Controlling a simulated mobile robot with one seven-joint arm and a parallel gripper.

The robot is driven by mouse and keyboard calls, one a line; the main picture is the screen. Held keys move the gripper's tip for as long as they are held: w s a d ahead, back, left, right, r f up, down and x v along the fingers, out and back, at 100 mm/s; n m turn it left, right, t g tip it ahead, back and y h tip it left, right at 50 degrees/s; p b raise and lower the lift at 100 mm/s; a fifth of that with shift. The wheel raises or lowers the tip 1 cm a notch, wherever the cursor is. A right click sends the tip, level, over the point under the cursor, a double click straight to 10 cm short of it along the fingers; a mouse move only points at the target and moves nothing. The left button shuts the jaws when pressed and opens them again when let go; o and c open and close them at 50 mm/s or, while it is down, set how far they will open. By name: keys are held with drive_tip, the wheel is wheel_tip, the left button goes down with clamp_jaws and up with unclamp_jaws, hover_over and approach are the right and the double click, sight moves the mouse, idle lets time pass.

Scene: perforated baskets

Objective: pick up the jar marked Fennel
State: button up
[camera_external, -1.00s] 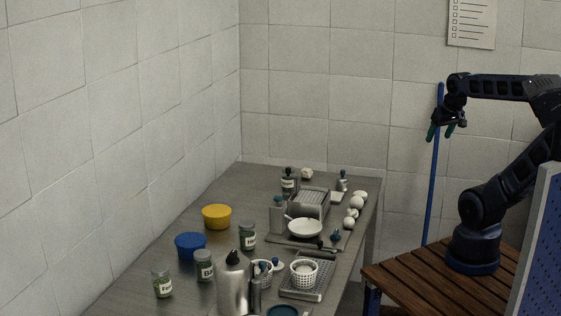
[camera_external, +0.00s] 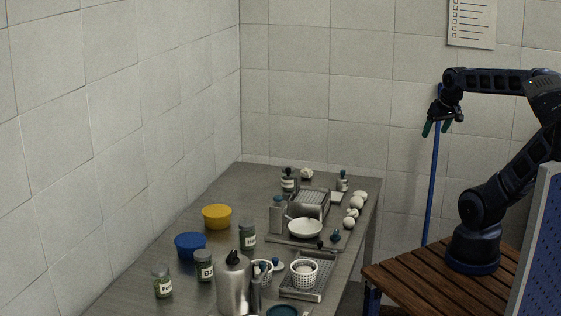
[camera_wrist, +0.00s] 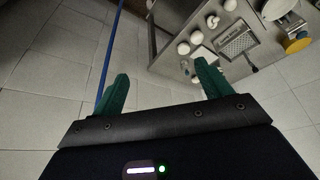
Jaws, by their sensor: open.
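The front-left jar (camera_external: 163,284) has a label that seems to begin "Fe". Another labelled jar (camera_external: 204,267) stands just right of it, and a third jar (camera_external: 247,237) farther back; their labels are too small to read surely. My gripper (camera_external: 437,129) is open and empty, in the air right of the table and far from the jars. Its green fingers spread apart in the wrist view (camera_wrist: 161,78), with nothing between them.
Blue (camera_external: 190,246) and yellow (camera_external: 217,217) tubs stand behind the jars. A tall metal bottle (camera_external: 233,284) is right of them. White perforated baskets (camera_external: 304,273), a grater (camera_external: 309,202) and a white bowl (camera_external: 305,228) crowd the right side. A blue pole (camera_external: 434,190) stands near my gripper.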

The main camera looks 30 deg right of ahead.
drive_tip(key=w+a+r+n+g+y, duration=0.1)
drive_tip(key=w+a+r+n, duration=0.1)
drive_tip(key=w+a+r, duration=0.6)
drive_tip(key=w+a+r+n+g, duration=0.15)
drive_tip(key=w+a+r, duration=0.25)
drive_tip(key=w+a, duration=0.75)
drive_tip(key=w+a+f+n, duration=0.15)
drive_tip(key=w+a, duration=0.45)
drive_tip(key=a, duration=0.9)
drive_tip(key=w+a+f+n, duration=0.1)
drive_tip(key=w+a+n, duration=0.35)
drive_tip(key=a, duration=1.05)
drive_tip(key=a+f, duration=0.4)
drive_tip(key=a, duration=1)
drive_tip(key=n+g+h, duration=0.1)
drive_tip(key=n+g, duration=0.1)
drive_tip(key=n, duration=0.4)
hover_over(159, 267)
drive_tip(key=shift+m, duration=0.25)
drive_tip(key=f, duration=2.5)
drive_tip(key=shift+d+f, duration=0.2)
drive_tip(key=shift+f, duration=0.15)
drive_tip(key=shift+s+a+f, duration=0.1)
drive_tip(key=shift+f, duration=2.6)
drive_tip(key=shift+s+a+f, duration=0.1)
drive_tip(key=shift+f, duration=2.55)
drive_tip(key=c, duration=1.3)
